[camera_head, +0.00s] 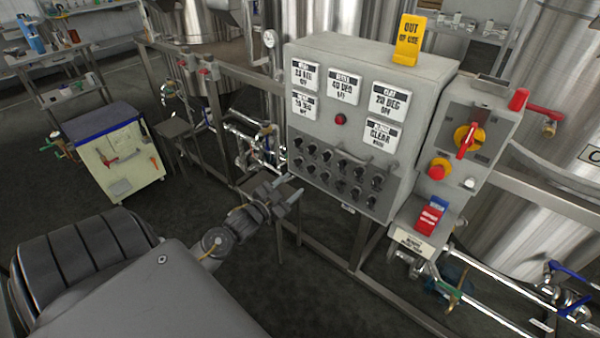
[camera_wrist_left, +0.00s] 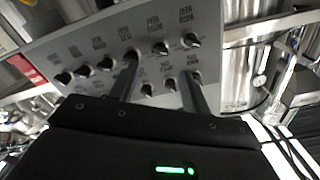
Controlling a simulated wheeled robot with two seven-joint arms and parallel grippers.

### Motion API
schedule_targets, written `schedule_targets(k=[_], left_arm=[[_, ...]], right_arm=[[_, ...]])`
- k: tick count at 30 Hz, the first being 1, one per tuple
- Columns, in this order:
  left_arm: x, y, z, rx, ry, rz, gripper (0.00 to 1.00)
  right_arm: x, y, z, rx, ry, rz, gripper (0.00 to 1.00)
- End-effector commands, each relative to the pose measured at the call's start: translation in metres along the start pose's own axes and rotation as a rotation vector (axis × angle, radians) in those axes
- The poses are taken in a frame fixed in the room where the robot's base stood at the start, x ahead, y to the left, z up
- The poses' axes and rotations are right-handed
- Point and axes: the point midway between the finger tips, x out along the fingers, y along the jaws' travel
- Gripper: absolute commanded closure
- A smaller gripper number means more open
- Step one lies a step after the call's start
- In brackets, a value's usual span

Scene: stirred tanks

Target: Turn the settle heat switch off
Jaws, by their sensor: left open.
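The grey control panel (camera_head: 340,120) carries two rows of black rotary switches (camera_head: 335,172) on its lower face. Their labels are too small to read in the head view, and I cannot tell which is the settle heat switch. In the left wrist view the switches (camera_wrist_left: 161,47) show with tilted, blurred labels. My left gripper (camera_head: 291,188) is open and empty just in front of the panel's lower left corner. In the left wrist view its two fingers (camera_wrist_left: 160,75) point at the panel and overlap some switches; contact cannot be told. My right gripper is out of view.
Above the switches are white displays (camera_head: 383,103) and a red lamp (camera_head: 340,119). A yellow tag (camera_head: 409,40) stands on top. To the right is a box with a red-and-yellow isolator (camera_head: 468,138). Steel pipes and frame rails surround the panel. A cart (camera_head: 118,155) stands left.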

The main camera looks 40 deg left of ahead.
Motion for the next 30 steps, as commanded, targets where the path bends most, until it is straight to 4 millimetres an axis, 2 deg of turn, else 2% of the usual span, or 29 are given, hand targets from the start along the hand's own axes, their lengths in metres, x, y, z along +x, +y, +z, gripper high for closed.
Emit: schedule_targets(k=[3, 8, 26, 29, 30], left_arm=[[-0.017, 0.001, 0.001, 0.0, -0.001, 0.001, 0.53], [-0.026, 0.0, 0.0, 0.0, 0.0, 0.0, 0.53], [-0.027, 0.0, 0.0, -0.003, -0.003, 0.0, 0.53], [-0.028, 0.001, 0.016, -0.009, -0.043, 0.0, 0.53], [-0.029, 0.003, 0.03, -0.014, -0.075, 0.003, 0.53]], right_arm=[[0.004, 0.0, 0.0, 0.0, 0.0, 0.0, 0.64], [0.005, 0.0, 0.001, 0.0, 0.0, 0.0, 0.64], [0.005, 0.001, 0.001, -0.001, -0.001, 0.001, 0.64], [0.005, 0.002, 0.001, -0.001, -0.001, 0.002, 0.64], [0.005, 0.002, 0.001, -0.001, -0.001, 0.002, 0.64]])
